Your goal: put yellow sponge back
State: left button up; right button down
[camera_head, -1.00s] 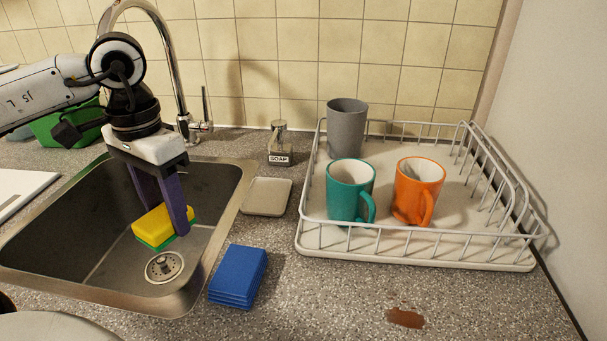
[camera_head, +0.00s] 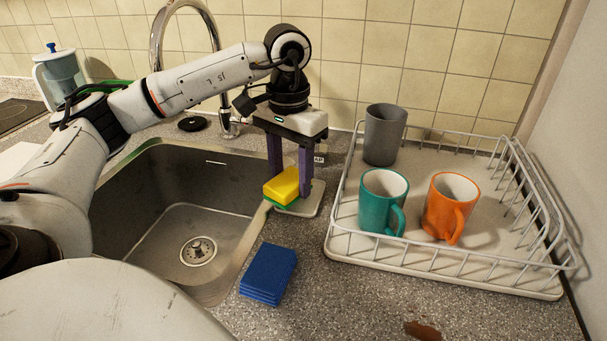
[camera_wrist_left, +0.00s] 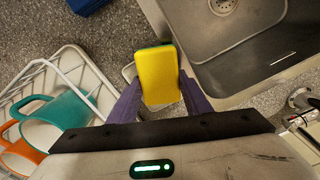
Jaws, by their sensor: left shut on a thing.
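The yellow sponge (camera_head: 283,186) has a green underside and is held between the purple fingers of my left gripper (camera_head: 289,190). In the head view it is over or very near the pale sponge dish (camera_head: 311,200) on the counter right of the sink; I cannot tell whether it touches the dish. In the left wrist view the sponge (camera_wrist_left: 159,75) fills the space between the fingers (camera_wrist_left: 160,90) and covers much of the dish. My right gripper is not in view.
The sink (camera_head: 170,215) lies left of the dish. Blue cloths or sponges (camera_head: 268,272) are stacked in front. The soap dispenser is mostly hidden behind my gripper. At right, a drying rack (camera_head: 440,270) holds a grey cup (camera_head: 384,135), teal mug (camera_head: 380,205) and orange mug (camera_head: 448,210).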

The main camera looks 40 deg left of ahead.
pick_arm(q)
jog(key=w, duration=0.1)
jog(key=w+d, duration=0.1)
jog(key=w, duration=0.1)
jog(key=shift+d+r+p, duration=0.1)
jog(key=shift+p, duration=0.2)
jog(key=shift+s+f, duration=0.2)
jog(key=shift+f, duration=0.7)
jog(key=shift+f, duration=0.15)
jog(key=o, duration=1)
jog(key=shift+o, duration=0.2)
